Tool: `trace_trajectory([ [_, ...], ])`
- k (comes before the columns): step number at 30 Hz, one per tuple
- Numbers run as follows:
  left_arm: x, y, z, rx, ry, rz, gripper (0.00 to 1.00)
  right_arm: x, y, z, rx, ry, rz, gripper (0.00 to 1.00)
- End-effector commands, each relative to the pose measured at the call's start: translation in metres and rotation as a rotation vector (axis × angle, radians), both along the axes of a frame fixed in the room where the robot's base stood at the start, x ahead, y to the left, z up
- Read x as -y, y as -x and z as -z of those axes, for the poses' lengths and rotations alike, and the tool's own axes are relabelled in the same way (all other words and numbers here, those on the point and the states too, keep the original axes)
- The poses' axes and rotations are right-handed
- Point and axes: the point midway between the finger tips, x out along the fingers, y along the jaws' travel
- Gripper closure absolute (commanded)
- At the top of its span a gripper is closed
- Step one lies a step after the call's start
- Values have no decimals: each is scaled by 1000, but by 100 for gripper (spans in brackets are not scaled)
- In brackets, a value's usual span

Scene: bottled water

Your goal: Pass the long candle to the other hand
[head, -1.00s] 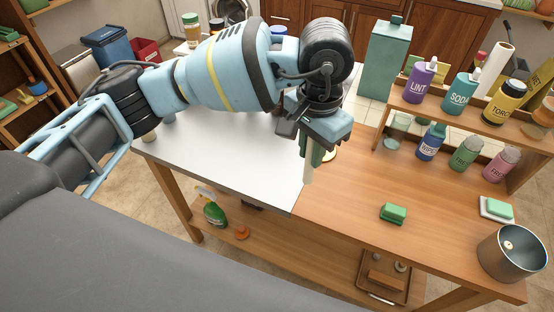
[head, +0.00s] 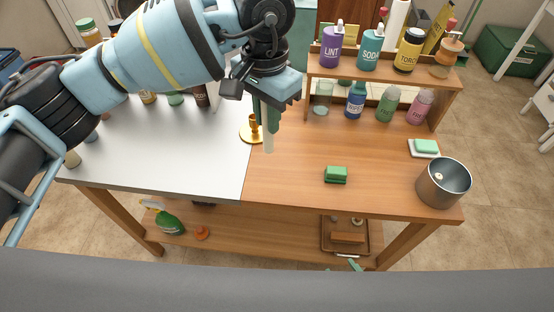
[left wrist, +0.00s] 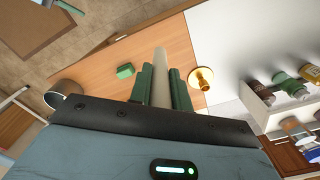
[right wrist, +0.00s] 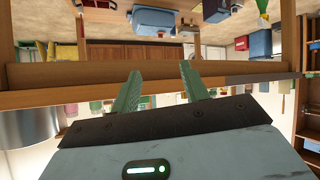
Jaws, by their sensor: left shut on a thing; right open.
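My left gripper (head: 266,118) is shut on the long candle (head: 268,143), a pale stick that points down above the wooden tabletop. In the left wrist view the candle (left wrist: 160,68) sits between the two green fingers (left wrist: 161,82), and its tip extends past them. My right gripper (right wrist: 160,72) is open, with nothing between its fingers in the right wrist view. It faces the table's wooden edge. Two green tips at the bottom of the head view appear to be its fingers, low in front of the table.
A green sponge (head: 336,174), a metal pot (head: 443,183) and a soap dish (head: 423,150) are on the table. A bottle rack (head: 385,76) stands at the back. The wood left of the sponge is clear.

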Motion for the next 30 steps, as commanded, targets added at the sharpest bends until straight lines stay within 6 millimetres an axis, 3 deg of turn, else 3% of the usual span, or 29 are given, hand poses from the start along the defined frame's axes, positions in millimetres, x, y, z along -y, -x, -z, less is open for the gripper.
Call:
trace_trajectory([
  [1,0,0,0,0,0,0,100,-12,-20,-19,67,26,-50,55],
  [3,0,0,0,0,0,0,100,-29,-41,-44,151,71,-118,55],
  [10,0,0,0,0,0,0,100,-87,-87,-120,386,376,-377,55],
  [21,0,0,0,0,0,0,100,-144,-105,-198,589,1039,-748,55],
  [30,0,0,0,0,0,0,100,-165,-97,-258,708,1612,-999,55],
])
